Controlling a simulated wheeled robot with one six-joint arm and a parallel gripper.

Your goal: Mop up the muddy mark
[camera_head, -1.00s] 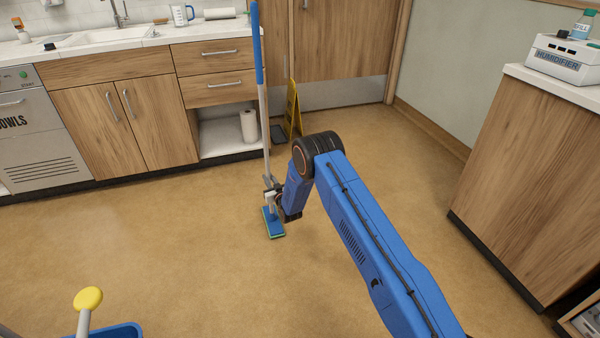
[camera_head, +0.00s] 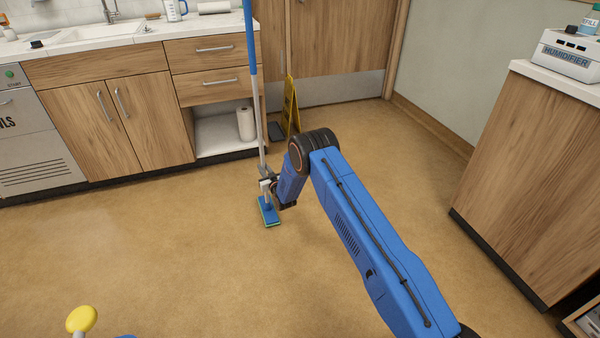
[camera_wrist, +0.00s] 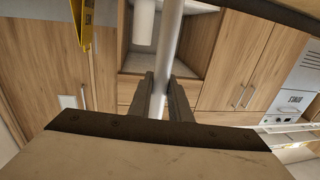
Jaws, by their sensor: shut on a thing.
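A mop with a blue and grey pole (camera_head: 255,95) stands nearly upright on the tan floor. Its flat blue head with a green edge (camera_head: 268,211) is at floor level. My gripper (camera_head: 268,186) is shut on the pole low down, just above the head. In the wrist view the grey pole (camera_wrist: 168,50) runs up between the two dark fingers (camera_wrist: 161,95). No muddy mark can be made out on the floor in these frames; part of the floor is hidden by my blue arm.
Wooden cabinets (camera_head: 118,125) with a sink counter stand behind. A yellow floor sign (camera_head: 291,105) is behind the mop near the door. A wooden cabinet with a humidifier (camera_head: 566,55) is at right. A yellow-knobbed handle (camera_head: 81,319) shows at lower left. Floor at left is clear.

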